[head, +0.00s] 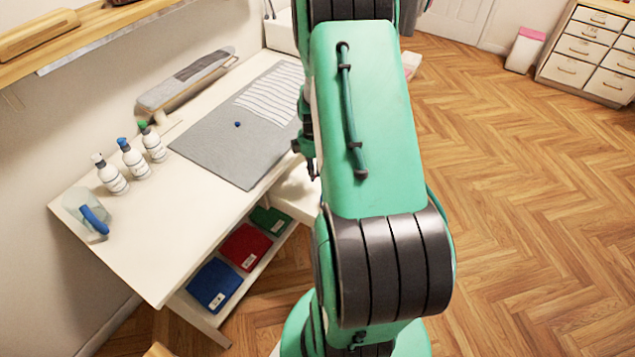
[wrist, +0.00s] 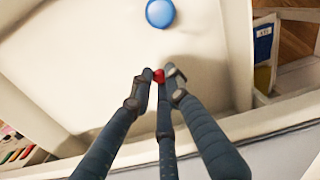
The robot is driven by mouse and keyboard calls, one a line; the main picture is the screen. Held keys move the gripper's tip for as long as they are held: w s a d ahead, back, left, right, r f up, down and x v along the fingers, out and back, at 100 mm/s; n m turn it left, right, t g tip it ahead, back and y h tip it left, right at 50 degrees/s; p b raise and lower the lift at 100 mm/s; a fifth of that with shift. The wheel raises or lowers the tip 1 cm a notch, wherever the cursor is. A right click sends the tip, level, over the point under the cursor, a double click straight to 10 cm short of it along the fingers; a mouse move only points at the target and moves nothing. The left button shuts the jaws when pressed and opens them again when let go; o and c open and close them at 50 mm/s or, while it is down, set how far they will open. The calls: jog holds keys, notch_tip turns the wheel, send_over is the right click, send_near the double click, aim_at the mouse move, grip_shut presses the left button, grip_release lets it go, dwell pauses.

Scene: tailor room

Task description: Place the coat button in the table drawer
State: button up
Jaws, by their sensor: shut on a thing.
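My gripper (wrist: 160,85) is shut on a small red piece (wrist: 159,75), which seems to be the coat button; only part of it shows between the fingertips. The fingers point into the open white table drawer (wrist: 90,50), above its floor. A round blue thing (wrist: 159,13) lies in the drawer, ahead of the fingertips. In the head view the pulled-out drawer (head: 297,193) shows beside the white table (head: 150,215), partly behind my arm.
A grey mat (head: 215,140) with a small blue dot-like thing (head: 237,124) lies on the table. Folded red cloth (head: 246,247) and blue cloth (head: 214,284) lie on the shelf below.

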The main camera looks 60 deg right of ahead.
jog(key=b, duration=0.1)
send_over(314, 192)
jog(key=shift+f, duration=2.3)
jog(key=shift+f+b, duration=0.55)
jog(key=shift+f, duration=1.3)
jog(key=shift+f, duration=0.15)
jog(key=o, duration=0.7)
jog(key=shift+c, duration=0.2)
notch_tip(314, 192, up, 12)
jog(key=p, duration=0.3)
